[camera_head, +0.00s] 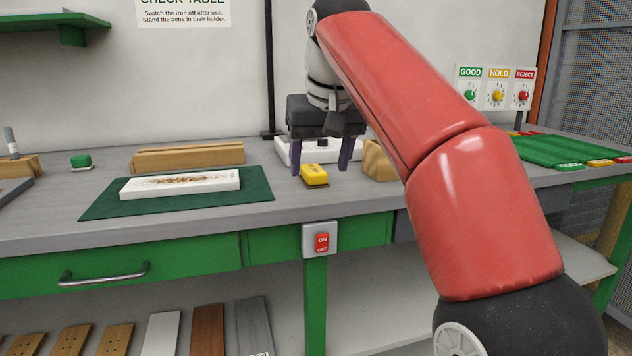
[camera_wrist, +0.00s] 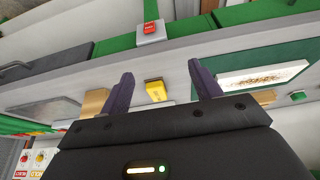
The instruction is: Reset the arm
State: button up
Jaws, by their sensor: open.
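My gripper (camera_head: 320,166) hangs over the workbench in the head view, its two dark purple fingers spread apart and empty. The fingers also show in the wrist view (camera_wrist: 162,82), with clear space between them. A yellow block (camera_head: 313,175) lies on the bench below and between the fingers as seen in the head view; it also shows in the wrist view (camera_wrist: 156,90), apart from both fingers. My red arm crosses the right half of the head view and hides part of the bench.
A white board (camera_head: 180,184) lies on a green mat (camera_head: 105,207) at left. A wooden block (camera_head: 188,157) is behind it. A white device (camera_head: 290,152) and another wooden block (camera_head: 377,162) stand near my gripper. A red switch (camera_head: 322,242) is on the bench front.

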jog(key=s+d+f+m+t+h, duration=0.1)
jog(key=s+d+f, duration=0.8)
jog(key=s+f, duration=0.2)
jog(key=shift+s+f+m, duration=0.2)
jog(key=shift+s+m, duration=0.1)
jog(key=shift+s, duration=0.45)
jog(key=shift+m, duration=0.8)
jog(key=s+d+f, duration=0.2)
jog(key=s+f, duration=0.1)
jog(key=f, duration=0.2)
jog(key=s+d+f, duration=0.1)
jog(key=s+f, duration=0.3)
jog(key=f, duration=0.2)
jog(key=s+d+f, duration=0.2)
jog(key=s+f, duration=0.2)
jog(key=f, duration=0.1)
jog(key=shift+s+d+f, duration=0.25)
jog(key=shift+d+f, duration=0.1)
